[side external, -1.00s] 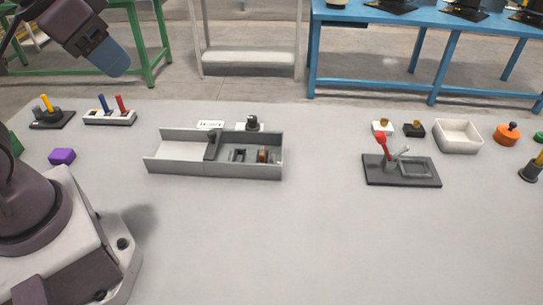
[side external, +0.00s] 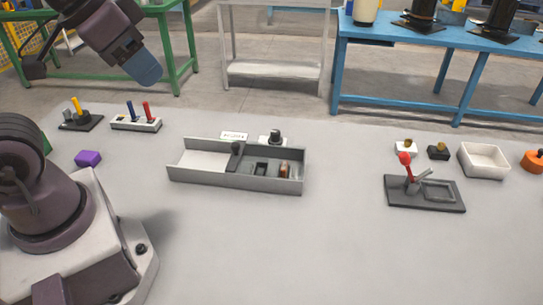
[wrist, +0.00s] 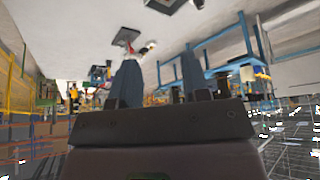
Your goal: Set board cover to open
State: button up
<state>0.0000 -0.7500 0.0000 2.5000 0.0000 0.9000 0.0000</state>
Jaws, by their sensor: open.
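A long grey open-topped box (side external: 235,183) stands on the table, left of centre in the side view. Its left part has a pale bare floor. A dark upright piece (side external: 235,157) stands between that and the right part, where small dark and brown parts sit. I cannot tell for sure which piece is the board cover. My gripper (side external: 147,70) is high at the upper left, well away from the box and touching nothing. In the wrist view its two blue-grey fingers (wrist: 160,78) are apart with nothing held between them.
A dark plate (side external: 425,205) with a red-knobbed lever (side external: 405,160) is at right, near a white tray (side external: 484,160). A switch block (side external: 136,124), a yellow-stick base (side external: 80,122) and a purple block (side external: 88,158) are at left. The front middle of the table is clear.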

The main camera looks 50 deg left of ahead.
dwell(0.4)
jog(key=shift+o, duration=0.8)
jog(key=shift+a+f, duration=0.1)
jog(key=shift+f, duration=0.05)
jog(key=g, duration=0.6)
send_over(235, 144)
notch_tip(235, 144, down, 14)
jog(key=f, duration=0.1)
notch_tip(235, 144, down, 12)
jog(key=shift+f, duration=0.2)
